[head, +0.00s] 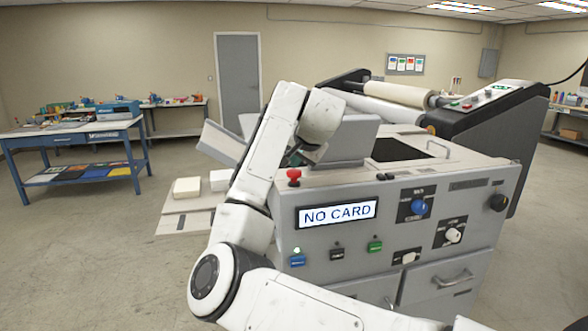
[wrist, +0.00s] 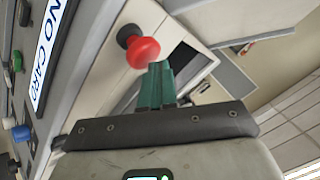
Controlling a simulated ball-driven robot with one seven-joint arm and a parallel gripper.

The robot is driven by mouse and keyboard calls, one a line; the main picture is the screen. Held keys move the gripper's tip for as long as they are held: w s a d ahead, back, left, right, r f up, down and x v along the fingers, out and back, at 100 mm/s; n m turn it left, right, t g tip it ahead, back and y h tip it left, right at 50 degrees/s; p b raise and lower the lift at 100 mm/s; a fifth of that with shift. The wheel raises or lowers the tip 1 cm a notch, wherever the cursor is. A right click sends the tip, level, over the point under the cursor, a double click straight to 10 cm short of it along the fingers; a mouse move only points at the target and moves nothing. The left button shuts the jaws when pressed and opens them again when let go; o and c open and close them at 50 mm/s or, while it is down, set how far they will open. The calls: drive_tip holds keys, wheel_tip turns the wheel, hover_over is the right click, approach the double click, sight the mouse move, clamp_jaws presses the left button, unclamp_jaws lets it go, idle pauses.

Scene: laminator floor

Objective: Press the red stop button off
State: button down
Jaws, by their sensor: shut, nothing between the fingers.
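The red stop button (head: 293,175) stands up at the front left corner of the grey machine's top, above the display. In the wrist view the red button (wrist: 143,51) shows as a round head on a narrower stem, just past my fingertips. My gripper (wrist: 158,68) has green fingers, closed together and empty. The fingertips are close to the button head in that picture; I cannot tell whether they touch it. In the head view my gripper (head: 296,158) is mostly hidden behind my arm, just above the button.
The machine's display (head: 337,213) reads "NO CARD". Blue (head: 297,258), black (head: 337,251) and green (head: 375,246) controls sit below it, with a blue knob (head: 418,207) to the right. A blue workbench (head: 75,140) stands far left. Open floor lies between.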

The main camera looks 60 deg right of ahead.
sight(296, 172)
drive_tip(key=shift+r+p, duration=2.95)
drive_tip(key=shift+r, duration=0.1)
drive_tip(key=shift+s+a+f, duration=0.1)
